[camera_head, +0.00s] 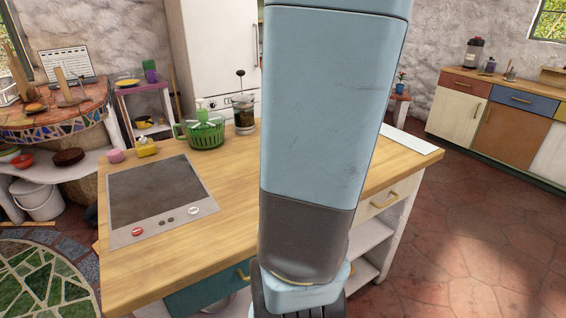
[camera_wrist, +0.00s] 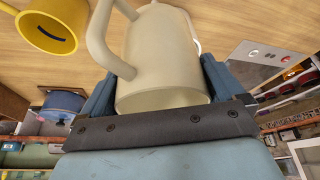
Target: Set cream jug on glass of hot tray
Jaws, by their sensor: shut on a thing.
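The cream jug (camera_wrist: 158,60) fills the upper middle of the wrist view, its handle on the left. My gripper (camera_wrist: 160,88) is shut on it, with one blue finger on each side. In the head view my arm hides the jug. The hot tray (camera_head: 128,236) lies on the left part of the wooden counter in the head view, with a dark glass (camera_head: 158,190) and a grey control strip in front. The glass is bare. Part of the tray's grey strip (camera_wrist: 262,58) shows at the right of the wrist view, apart from the jug.
On the wooden counter (camera_head: 225,215) a green basket-like bowl (camera_head: 205,132), a French press (camera_head: 243,118), a yellow item (camera_head: 146,148) and a pink item (camera_head: 115,156) stand behind the tray. A yellow mug (camera_wrist: 48,32) is near the jug in the wrist view. Counter right of the tray looks clear.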

